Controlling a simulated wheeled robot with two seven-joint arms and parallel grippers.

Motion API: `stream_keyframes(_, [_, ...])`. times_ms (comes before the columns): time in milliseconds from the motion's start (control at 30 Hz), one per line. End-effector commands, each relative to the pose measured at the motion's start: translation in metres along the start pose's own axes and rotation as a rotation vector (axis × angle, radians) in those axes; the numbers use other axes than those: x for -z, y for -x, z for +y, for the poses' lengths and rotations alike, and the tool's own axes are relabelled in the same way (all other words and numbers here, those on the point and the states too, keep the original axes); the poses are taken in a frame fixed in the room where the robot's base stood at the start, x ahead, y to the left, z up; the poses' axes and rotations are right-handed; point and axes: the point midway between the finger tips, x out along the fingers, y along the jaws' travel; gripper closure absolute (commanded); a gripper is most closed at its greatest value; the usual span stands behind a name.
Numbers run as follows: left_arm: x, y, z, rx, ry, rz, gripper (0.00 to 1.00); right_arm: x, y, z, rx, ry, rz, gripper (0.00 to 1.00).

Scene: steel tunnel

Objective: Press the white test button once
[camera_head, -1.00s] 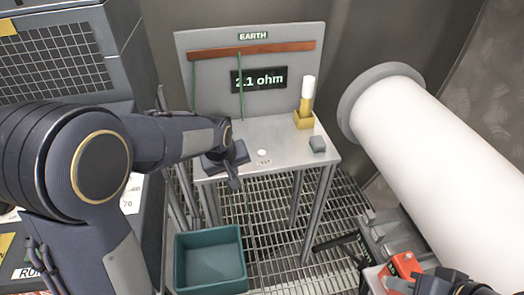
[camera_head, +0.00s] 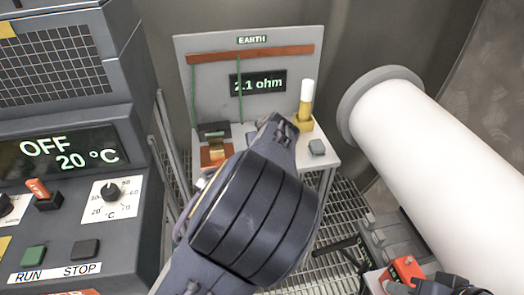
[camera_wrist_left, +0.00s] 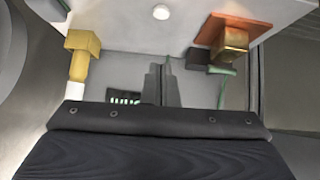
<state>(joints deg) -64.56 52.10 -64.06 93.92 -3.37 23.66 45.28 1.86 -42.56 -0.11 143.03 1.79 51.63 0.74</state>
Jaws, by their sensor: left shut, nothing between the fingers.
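The white test button (camera_wrist_left: 161,12) shows as a small round white dome on the grey bench top at the top of the left wrist view. In the head view my left arm covers the spot where it sits. My left gripper (camera_wrist_left: 163,82) is shut and empty, its fingers in the middle of the left wrist view, below the button in the picture and apart from it there. The height of the fingertips over the bench is hard to tell. A dark part at the bottom right of the head view seems to be my right gripper (camera_head: 440,285); its fingers are not clear.
The EARTH panel (camera_head: 222,55) with a 2.1 ohm display (camera_head: 258,83) stands behind the bench. A copper-coloured block (camera_head: 216,153) is on the left. A large white cylinder (camera_head: 440,160) lies right.

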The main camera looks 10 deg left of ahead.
Motion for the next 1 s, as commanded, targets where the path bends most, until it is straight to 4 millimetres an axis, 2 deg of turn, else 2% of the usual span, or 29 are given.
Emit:
stream_keyframes(167, [0.000, -0.021, -0.002, 0.004, 0.000, -0.003, 1.00, 0.002, 0.004, -0.002, 0.000, 0.000, 0.000, 0.72])
stream_keyframes(567, [-0.001, -0.102, -0.001, 0.004, -0.001, -0.004, 1.00, 0.009, 0.018, -0.008, 0.000, 0.000, 0.000, 0.72])
stream_keyframes(733, [-0.020, -0.118, -0.001, 0.003, -0.002, -0.004, 1.00, 0.012, 0.023, -0.011, 0.000, 0.000, 0.000, 0.72])
stream_keyframes(1000, [-0.029, -0.127, 0.000, 0.000, 0.000, -0.002, 1.00, 0.012, 0.024, -0.011, 0.000, 0.000, 0.000, 0.72])
